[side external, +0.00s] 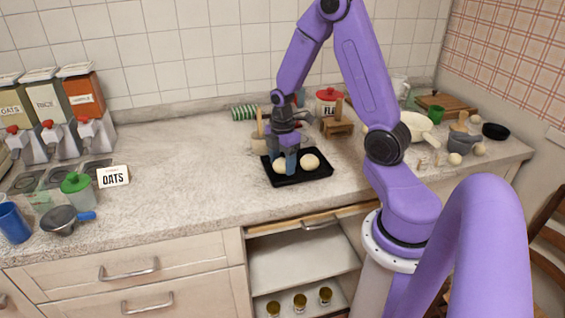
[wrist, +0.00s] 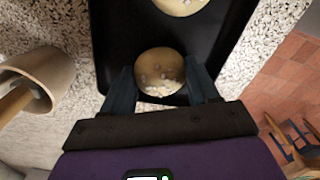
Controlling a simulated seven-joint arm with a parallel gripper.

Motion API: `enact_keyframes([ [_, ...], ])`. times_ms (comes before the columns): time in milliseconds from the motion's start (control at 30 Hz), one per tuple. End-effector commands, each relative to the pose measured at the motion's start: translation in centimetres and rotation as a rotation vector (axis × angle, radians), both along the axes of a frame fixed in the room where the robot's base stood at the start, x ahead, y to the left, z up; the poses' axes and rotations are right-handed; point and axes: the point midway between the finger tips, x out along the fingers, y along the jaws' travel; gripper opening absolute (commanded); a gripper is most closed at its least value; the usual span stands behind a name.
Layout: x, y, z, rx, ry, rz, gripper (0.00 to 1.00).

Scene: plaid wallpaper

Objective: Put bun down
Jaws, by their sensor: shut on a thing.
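My gripper (side external: 287,162) points down over the black tray (side external: 318,174) on the counter. In the wrist view its two fingers (wrist: 160,88) are on either side of a round pale bun (wrist: 160,70) and shut on it. This bun also shows at the left of the tray in the side view (side external: 279,166), partly hidden by the fingers. It is at tray level; I cannot tell whether it touches the tray floor. A second bun (side external: 310,162) lies in the tray to its right, and its edge shows at the top of the wrist view (wrist: 180,3).
A beige pot with a wooden utensil (wrist: 40,78) stands close beside the tray. A wooden stand (side external: 337,127) and a red-lidded flour jar (side external: 327,101) are behind. Bowls and loose round items (side external: 455,159) lie at the right. The counter left of the tray (side external: 190,180) is clear.

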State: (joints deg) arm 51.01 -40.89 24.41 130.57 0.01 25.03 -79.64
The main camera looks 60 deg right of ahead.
Motion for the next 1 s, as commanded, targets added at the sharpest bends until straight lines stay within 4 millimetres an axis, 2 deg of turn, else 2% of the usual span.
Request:
enact_keyframes([
  [467, -0.03, 0.01, -0.77, 0.0, 0.0, 0.0, 0.29],
  [500, -0.01, 0.0, -0.79, 0.0, -0.001, 0.0, 0.66],
  [567, -0.01, 0.0, -0.76, 0.0, -0.001, 0.0, 0.85],
  [867, -0.01, 0.0, -0.71, 0.0, -0.001, 0.0, 0.85],
  [1000, 0.04, 0.0, -0.05, -0.001, -0.003, -0.001, 0.85],
])
